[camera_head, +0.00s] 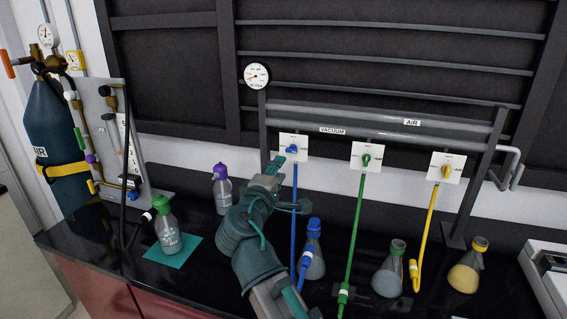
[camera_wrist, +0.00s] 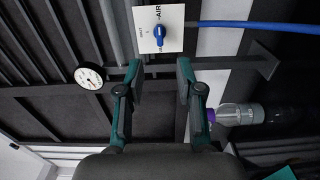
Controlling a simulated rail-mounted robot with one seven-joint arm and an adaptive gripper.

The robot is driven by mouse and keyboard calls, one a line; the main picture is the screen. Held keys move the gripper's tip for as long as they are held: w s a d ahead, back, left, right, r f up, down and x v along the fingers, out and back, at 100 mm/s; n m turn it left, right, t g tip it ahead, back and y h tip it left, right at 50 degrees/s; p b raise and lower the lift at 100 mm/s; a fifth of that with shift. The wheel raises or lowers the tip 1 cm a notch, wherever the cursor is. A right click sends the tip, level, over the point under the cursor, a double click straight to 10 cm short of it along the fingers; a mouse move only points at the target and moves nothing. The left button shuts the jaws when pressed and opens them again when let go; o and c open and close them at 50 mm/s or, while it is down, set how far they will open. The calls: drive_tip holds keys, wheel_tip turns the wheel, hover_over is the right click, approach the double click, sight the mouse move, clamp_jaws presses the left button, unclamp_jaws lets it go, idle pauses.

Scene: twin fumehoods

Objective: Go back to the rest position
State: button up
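My gripper (camera_head: 288,184) is in front of the bench, just below the blue valve knob (camera_head: 292,149) on its white plate. In the wrist view my gripper (camera_wrist: 158,75) shows its two fingers apart with nothing between them. The blue knob (camera_wrist: 158,31) lies ahead of the fingertips and appears apart from them. My arm reaches up from the bottom of the head view and hides part of the bench.
Blue, green (camera_head: 357,230) and yellow (camera_head: 427,225) hoses hang close by on the right. Flasks stand below them. A purple-capped bottle (camera_head: 222,189) is left of my arm; a green-capped bottle (camera_head: 166,228) stands on a teal mat (camera_head: 190,247). A gas cylinder (camera_head: 52,130) is far left.

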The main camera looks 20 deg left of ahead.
drive_tip(key=shift+s, duration=0.75)
drive_tip(key=shift+w, duration=0.1)
